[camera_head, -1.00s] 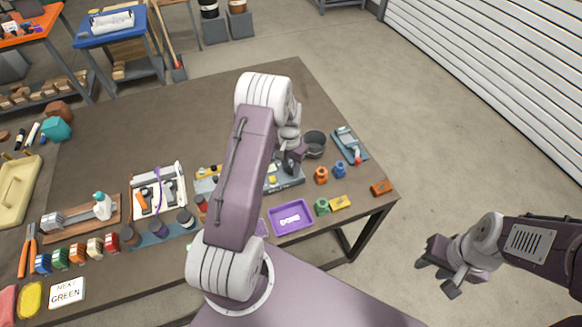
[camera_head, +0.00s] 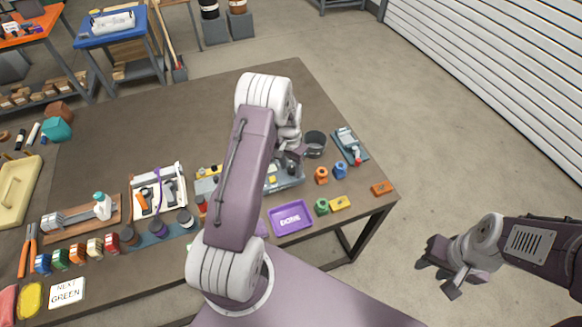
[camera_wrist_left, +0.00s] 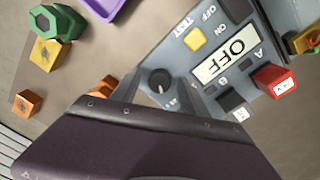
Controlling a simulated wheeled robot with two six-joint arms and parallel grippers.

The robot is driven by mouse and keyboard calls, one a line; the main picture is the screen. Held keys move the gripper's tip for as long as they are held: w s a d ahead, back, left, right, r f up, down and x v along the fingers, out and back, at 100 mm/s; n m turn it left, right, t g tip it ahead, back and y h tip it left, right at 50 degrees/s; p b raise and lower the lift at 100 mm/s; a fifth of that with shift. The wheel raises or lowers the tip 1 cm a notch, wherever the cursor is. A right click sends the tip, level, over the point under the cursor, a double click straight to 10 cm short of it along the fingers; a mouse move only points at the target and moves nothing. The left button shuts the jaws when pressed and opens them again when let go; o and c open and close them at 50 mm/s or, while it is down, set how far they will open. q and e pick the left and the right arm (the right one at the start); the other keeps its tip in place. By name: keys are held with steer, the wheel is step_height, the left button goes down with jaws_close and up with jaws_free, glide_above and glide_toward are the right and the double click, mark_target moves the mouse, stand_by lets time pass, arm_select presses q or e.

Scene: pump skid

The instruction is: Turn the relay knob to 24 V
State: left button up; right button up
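The relay panel (camera_head: 287,182) is a grey box near the table's right front, partly hidden behind my left arm. In the left wrist view, its round black knob (camera_wrist_left: 158,82) has a white mark, with a partly covered voltage label beside it. The panel's display (camera_wrist_left: 226,61) reads OFF. My left gripper (camera_wrist_left: 162,90) is open, its fingers appearing on either side of the knob with gaps; I cannot tell how far above it they are. In the head view, the left gripper (camera_head: 312,151) is partly hidden. My right gripper (camera_head: 441,274) is open and empty off the table.
A yellow TEST button (camera_wrist_left: 195,39), a red switch (camera_wrist_left: 273,80) and a black block (camera_wrist_left: 231,103) sit near the knob. A purple tray (camera_head: 274,225), an orange nut (camera_head: 321,175), a green nut (camera_head: 321,206) and a dark cup (camera_head: 315,141) are close by. The table's back is clear.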

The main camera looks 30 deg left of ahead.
mark_target(290, 169)
arm_select(q)
step_height(290, 169, up, 9)
steer(key=b, duration=0.1)
steer(key=shift+a, duration=0.15)
stand_by(0.3)
